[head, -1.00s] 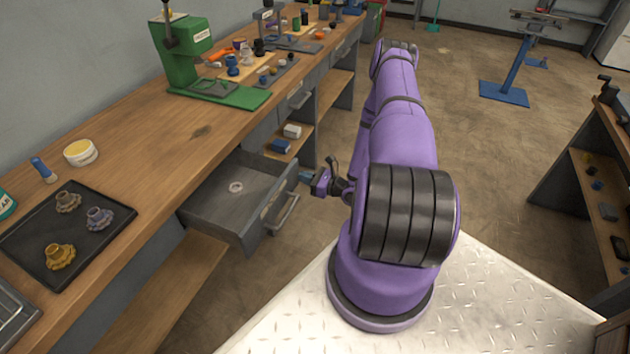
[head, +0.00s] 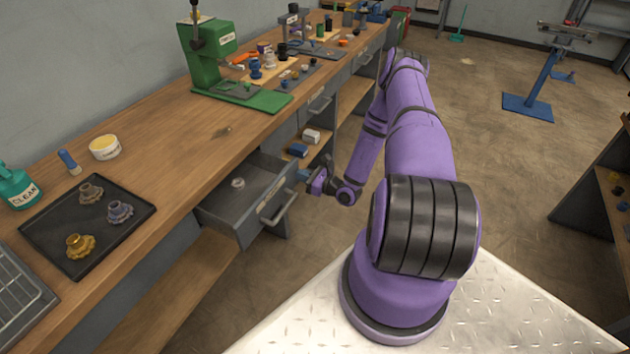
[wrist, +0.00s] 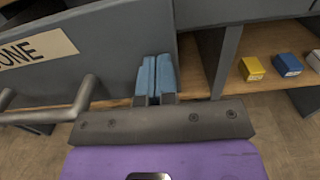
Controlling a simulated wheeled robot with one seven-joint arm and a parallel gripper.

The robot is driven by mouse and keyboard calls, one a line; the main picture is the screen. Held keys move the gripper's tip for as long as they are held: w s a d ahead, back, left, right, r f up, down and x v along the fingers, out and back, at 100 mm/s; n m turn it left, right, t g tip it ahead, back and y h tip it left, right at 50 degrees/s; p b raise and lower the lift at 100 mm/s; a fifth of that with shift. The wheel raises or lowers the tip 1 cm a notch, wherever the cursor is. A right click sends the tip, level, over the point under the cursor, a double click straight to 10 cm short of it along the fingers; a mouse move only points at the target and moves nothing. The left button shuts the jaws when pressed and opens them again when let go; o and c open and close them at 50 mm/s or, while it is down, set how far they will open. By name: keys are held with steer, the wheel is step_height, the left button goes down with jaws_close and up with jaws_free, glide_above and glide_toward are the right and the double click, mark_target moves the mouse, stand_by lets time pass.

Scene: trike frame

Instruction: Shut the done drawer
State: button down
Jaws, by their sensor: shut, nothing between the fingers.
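The done drawer (head: 262,217) stands partly open from the workbench front, with a small pale ring (head: 238,183) inside. In the wrist view its grey front (wrist: 115,45) carries a label (wrist: 35,48) of which "ONE" shows, and its bar handle (wrist: 75,108) is at the left. My gripper (head: 304,176) is just in front of the drawer's far end. In the wrist view its blue fingers (wrist: 156,65) are shut together, empty, at the drawer front to the right of the handle. They look to be touching the front or very close to it.
The workbench (head: 165,150) holds a black tray (head: 60,225) with several gear-like parts and a green press (head: 215,65). An open shelf beyond the drawer holds a blue box (wrist: 287,65) and a yellow box (wrist: 252,68). The floor to the right is largely clear.

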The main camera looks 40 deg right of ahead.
glide_toward(264, 170)
steer(key=w+a+r, duration=0.1)
steer(key=w, duration=0.2)
steer(key=w+a+r, duration=0.1)
steer(key=w+r, duration=0.1)
steer(key=w, duration=0.1)
steer(key=w+a+r, duration=0.1)
steer(key=w, duration=0.2)
steer(key=shift+a+r, duration=0.15)
steer(key=shift+r, duration=0.15)
steer(key=shift+w+a+r, duration=0.1)
steer(key=shift+w+r, duration=0.05)
steer(key=shift+w, duration=0.1)
